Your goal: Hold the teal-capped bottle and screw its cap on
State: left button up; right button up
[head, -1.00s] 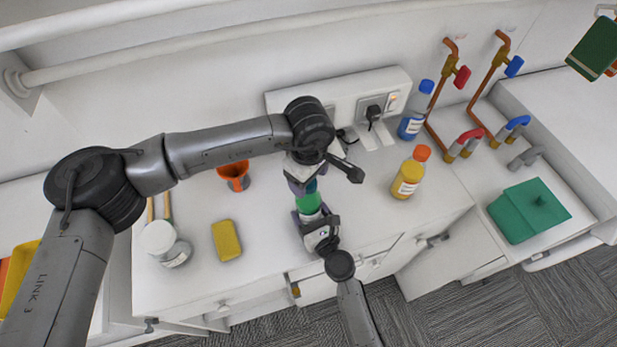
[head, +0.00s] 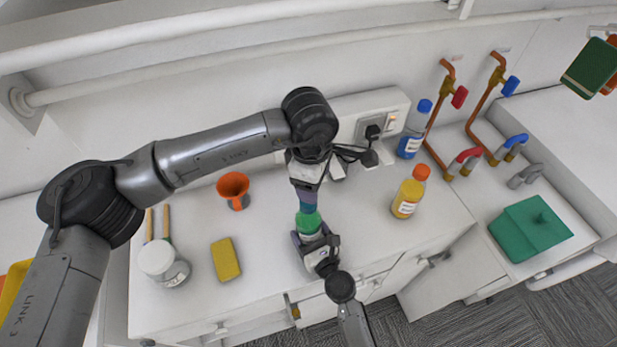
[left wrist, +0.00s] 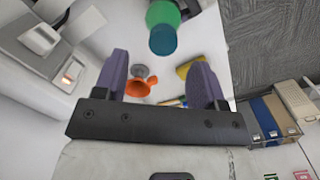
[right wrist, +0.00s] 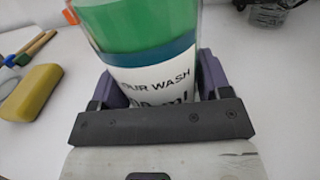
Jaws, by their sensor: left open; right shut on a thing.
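A clear bottle of green liquid (head: 309,224) stands upright in my right gripper (head: 318,246), which is shut around its body. Its white label and blue band show in the right wrist view (right wrist: 150,75); its top is out of frame there. The teal cap (left wrist: 163,41) is at the bottle's top end. I cannot tell how tightly it sits. My left gripper (left wrist: 160,58) is open and empty, pointing down over the bottle. The cap is just beyond the fingertips, apart from both fingers. In the head view the left fingers partly cover the cap (head: 308,208).
A yellow sponge (head: 225,259), an orange funnel (head: 233,184) and a white-lidded jar (head: 163,265) stand left on the counter. An orange-capped yellow bottle (head: 408,194) and a blue-capped bottle (head: 413,132) stand right. A socket box (head: 345,112) is behind my left wrist.

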pick_arm(q)
jog(key=n, duration=0.4)
jog(key=shift+a+r, duration=0.1)
jog(key=shift+r, duration=0.2)
jog(key=n, duration=0.4)
jog(key=shift+a, duration=0.2)
jog(key=n, duration=0.5)
jog(key=shift+a+y, duration=0.15)
jog(key=shift+y, duration=0.15)
jog(key=n, duration=0.3)
jog(key=shift+a+n, duration=0.1)
jog(key=shift+n, duration=0.3)
send_over(308, 222)
jog(key=w, duration=0.3)
jog(key=shift+s+f, duration=0.15)
jog(key=shift+f, duration=1.85)
jog(key=shift+s+f, duration=0.1)
jog(key=shift+f, duration=1.9)
